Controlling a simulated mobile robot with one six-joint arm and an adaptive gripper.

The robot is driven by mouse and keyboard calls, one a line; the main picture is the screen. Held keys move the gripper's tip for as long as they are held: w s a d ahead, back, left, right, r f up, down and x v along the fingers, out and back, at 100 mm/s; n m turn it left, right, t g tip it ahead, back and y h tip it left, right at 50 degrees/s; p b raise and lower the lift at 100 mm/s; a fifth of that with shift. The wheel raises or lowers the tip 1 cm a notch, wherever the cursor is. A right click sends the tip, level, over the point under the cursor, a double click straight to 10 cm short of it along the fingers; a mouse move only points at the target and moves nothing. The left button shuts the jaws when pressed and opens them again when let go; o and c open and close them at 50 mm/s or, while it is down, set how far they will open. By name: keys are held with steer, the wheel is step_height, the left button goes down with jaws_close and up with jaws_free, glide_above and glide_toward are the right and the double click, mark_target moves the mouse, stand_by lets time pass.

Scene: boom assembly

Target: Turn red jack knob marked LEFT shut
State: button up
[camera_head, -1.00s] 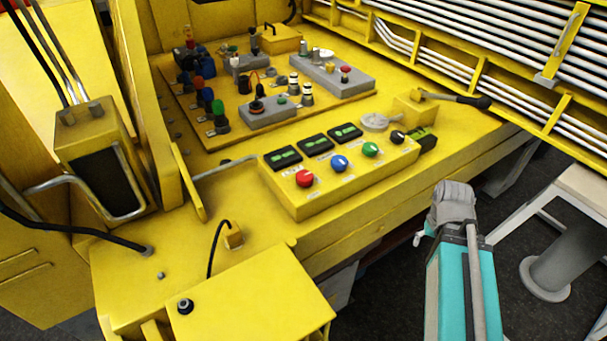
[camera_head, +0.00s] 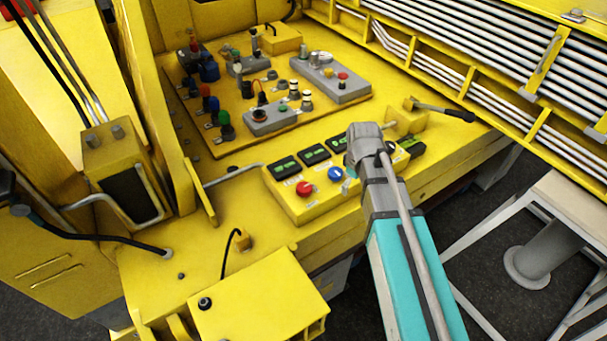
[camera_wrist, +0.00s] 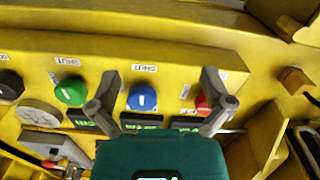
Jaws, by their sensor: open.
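The red knob (camera_head: 304,188) is at the left end of the yellow control box in the head view. In the wrist view the red knob (camera_wrist: 202,102) is partly hidden behind my right-hand finger. My gripper (camera_wrist: 161,82) is open, with its fingers spread on either side of the blue knob (camera_wrist: 142,97), and nothing is held. The blue knob also shows in the head view (camera_head: 336,174), just left of my arm. The labels by the red knob are too small or covered to read for "LEFT".
A green knob (camera_wrist: 71,91) and a black knob (camera_wrist: 10,84) lie further left in the wrist view. Green displays (camera_head: 314,154) line the back of the box. A lever (camera_head: 444,111) sticks out at right.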

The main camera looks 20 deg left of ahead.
mark_target(304, 187)
steer(key=a+r+n+p, duration=0.3)
steer(key=a+r, duration=0.1)
steer(key=a, duration=0.3)
steer(key=a+r+n+p, duration=0.3)
steer(key=a+r+p, duration=0.1)
steer(key=a, duration=0.4)
steer(key=shift+s+r+n, duration=0.35)
steer(key=shift+s+n, duration=0.05)
steer(key=shift+f, duration=0.15)
step_height(304, 187, down, 14)
steer(key=b, duration=1.3)
steer(key=shift+r+b, duration=0.2)
steer(key=shift+b, duration=0.1)
steer(key=shift+d, duration=0.1)
steer(key=c, duration=1.1)
